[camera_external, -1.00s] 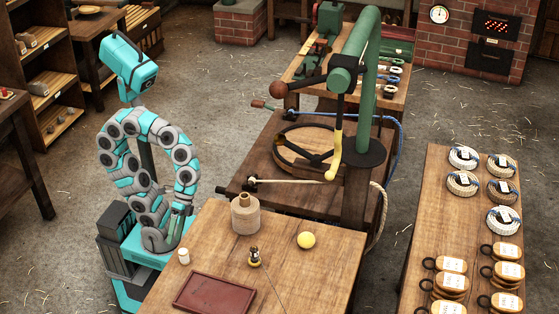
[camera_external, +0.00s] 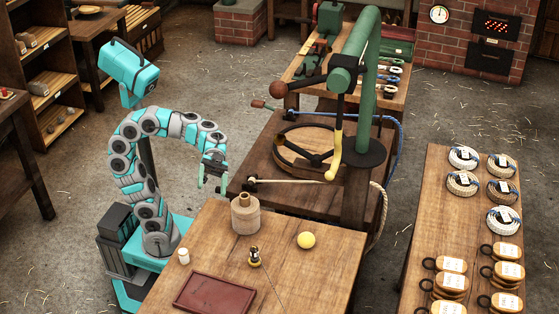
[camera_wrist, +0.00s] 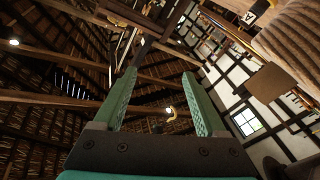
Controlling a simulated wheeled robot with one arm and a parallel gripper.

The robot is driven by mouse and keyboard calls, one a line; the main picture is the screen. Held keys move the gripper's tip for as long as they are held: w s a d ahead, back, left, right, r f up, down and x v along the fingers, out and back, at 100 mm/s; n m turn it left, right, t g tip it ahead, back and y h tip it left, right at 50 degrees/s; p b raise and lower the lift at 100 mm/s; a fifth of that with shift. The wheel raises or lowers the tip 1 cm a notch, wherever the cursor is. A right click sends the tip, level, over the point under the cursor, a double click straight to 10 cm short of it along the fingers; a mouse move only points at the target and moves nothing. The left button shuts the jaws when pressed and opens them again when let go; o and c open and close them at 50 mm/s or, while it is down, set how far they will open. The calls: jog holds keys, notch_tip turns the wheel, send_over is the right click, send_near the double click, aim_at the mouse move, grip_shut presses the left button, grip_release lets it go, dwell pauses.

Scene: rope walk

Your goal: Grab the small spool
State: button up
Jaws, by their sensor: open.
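A small white cylinder (camera_external: 183,257), which looks like the small spool, stands near the left edge of the wooden table. A small brass and black piece (camera_external: 254,257) with a thin line trailing from it stands mid-table; its exact kind is too small to tell. My gripper (camera_external: 213,186) is raised beyond the table's back left edge, apart from both. In the wrist view, my gripper (camera_wrist: 160,100) is open with nothing between its fingers, and neither small object can be made out there.
A large beige spool-like body (camera_external: 245,216) stands right of my gripper. A yellow ball (camera_external: 306,240) and a red tray (camera_external: 214,292) share the table (camera_external: 325,275). A green machine (camera_external: 363,110) stands behind. The front right of the table is clear.

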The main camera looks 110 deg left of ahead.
jog(key=w+a+r+m+t, duration=0.2)
jog(key=w+a+r+t, duration=0.1)
jog(key=a+r, duration=0.1)
jog(key=m+y, duration=0.1)
jog(key=y, duration=0.2)
send_near(245, 201)
jog(key=x, duration=0.4)
jog(key=shift+s, duration=0.15)
jog(key=shift+p+x, duration=0.7)
jog(key=shift+x, duration=3.15)
jog(key=shift+a, duration=0.1)
jog(key=shift+c, duration=0.3)
grip_shut()
